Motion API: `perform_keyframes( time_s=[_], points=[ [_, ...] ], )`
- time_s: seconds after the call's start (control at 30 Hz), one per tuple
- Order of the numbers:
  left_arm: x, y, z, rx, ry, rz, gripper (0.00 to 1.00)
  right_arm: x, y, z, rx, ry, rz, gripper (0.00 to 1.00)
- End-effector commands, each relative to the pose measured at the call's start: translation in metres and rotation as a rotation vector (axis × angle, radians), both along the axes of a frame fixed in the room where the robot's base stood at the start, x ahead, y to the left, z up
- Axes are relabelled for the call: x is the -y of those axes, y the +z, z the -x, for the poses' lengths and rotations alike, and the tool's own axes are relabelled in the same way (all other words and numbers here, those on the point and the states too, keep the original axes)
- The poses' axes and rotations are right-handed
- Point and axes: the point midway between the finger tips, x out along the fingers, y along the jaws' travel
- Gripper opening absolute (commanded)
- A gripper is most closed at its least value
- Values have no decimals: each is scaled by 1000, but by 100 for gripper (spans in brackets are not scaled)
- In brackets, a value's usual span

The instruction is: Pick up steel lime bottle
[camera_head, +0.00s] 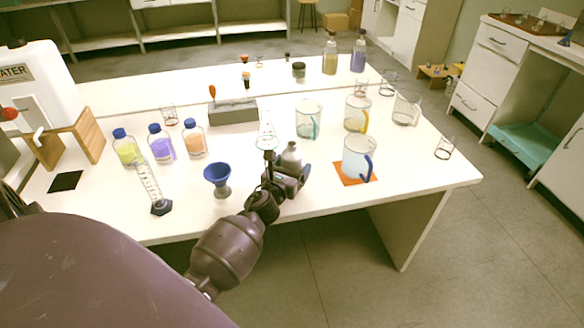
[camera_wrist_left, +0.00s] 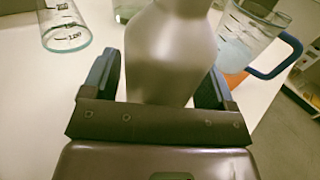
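The steel lime bottle (camera_head: 291,157) is a plain grey metal bottle with a narrowing top, upright near the middle of the white table (camera_head: 330,192). My left gripper (camera_head: 289,174) is around its lower part from the near side. In the left wrist view the bottle (camera_wrist_left: 170,50) fills the space between the two fingers (camera_wrist_left: 165,85), one on each side. I cannot tell whether both fingers press on it. The bottle's base is hidden by the gripper. My right gripper is not in view.
A conical flask (camera_head: 266,135) stands close left of the bottle. A blue-handled beaker (camera_head: 359,158) on an orange mat (camera_head: 346,180) stands to the right. A blue funnel (camera_head: 217,175) and a graduated cylinder (camera_head: 149,183) are left of my arm.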

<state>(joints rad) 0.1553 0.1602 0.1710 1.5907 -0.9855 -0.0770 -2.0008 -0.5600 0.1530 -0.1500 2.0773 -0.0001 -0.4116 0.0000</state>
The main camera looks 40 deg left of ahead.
Motion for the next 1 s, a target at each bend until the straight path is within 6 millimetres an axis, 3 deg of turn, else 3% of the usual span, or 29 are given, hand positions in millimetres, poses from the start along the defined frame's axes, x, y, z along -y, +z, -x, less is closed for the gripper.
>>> perform_keyframes(
  time_s=[0.03, 0.33, 0.67, 0.87, 1.0],
  points=[
    [0, 0, 0, 0, 0, 0, 72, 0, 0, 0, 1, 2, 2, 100],
    [0, 1, 0, 2, 0, 0, 29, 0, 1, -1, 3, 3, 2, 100],
    [0, 9, 0, 5, 0, -2, 29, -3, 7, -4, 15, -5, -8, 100],
    [0, 45, -1, 12, -2, -6, 29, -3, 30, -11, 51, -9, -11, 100],
    [-1, 81, -1, 14, -2, -7, 29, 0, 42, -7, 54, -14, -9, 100]
  ],
)
